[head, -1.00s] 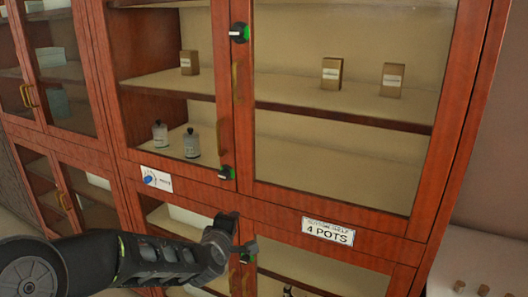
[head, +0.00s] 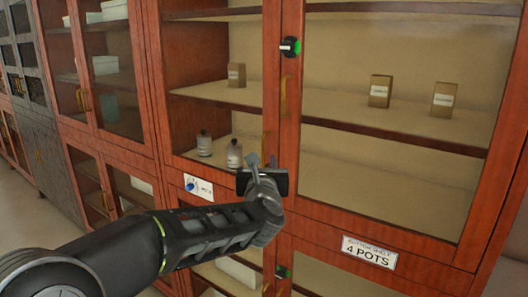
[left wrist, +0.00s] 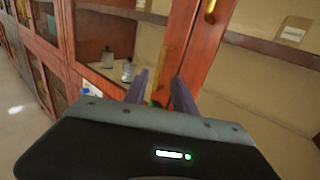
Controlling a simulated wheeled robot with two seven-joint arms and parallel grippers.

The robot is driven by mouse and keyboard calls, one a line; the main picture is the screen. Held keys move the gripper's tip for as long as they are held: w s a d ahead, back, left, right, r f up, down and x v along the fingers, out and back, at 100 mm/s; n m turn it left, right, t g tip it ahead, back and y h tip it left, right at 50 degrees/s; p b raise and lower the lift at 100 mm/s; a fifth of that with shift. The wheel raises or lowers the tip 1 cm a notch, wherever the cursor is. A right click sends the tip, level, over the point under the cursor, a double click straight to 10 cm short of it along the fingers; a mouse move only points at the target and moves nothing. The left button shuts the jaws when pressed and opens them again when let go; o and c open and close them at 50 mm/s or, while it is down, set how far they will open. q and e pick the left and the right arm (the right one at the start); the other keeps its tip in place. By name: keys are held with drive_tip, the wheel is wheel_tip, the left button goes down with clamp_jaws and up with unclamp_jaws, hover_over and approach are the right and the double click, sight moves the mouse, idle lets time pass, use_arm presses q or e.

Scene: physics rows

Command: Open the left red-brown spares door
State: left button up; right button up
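The red-brown cabinet has a left glass door (head: 271,75), which looks shut against the right glass door (head: 291,160). No spares label is readable. A brass handle (head: 283,97) shows at the meeting stiles, above my gripper; it also shows at the top of the left wrist view (left wrist: 210,10). My left gripper (head: 263,161) is in front of the left door's lower inner corner. The gripper hides the lower part of the stiles. My right gripper is not in view.
A black-and-green latch (head: 290,47) sits high on the stiles, another (head: 283,272) below. Small bottles (head: 234,154) and boxes (head: 380,91) stand on shelves behind glass. A "4 POTS" sign (head: 369,253) is at right. More cabinets (head: 85,100) stand left, with open floor before them.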

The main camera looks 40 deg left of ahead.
sight(263, 150)
use_arm(q)
drive_tip(key=p+x, duration=0.2)
drive_tip(key=x, duration=0.4)
drive_tip(key=shift+w+a+r, duration=0.1)
drive_tip(key=shift+w+a, duration=0.1)
drive_tip(key=shift+w, duration=0.15)
drive_tip(key=shift+w+a, duration=0.3)
drive_tip(key=shift+w, duration=0.05)
clamp_jaws()
idle(0.9)
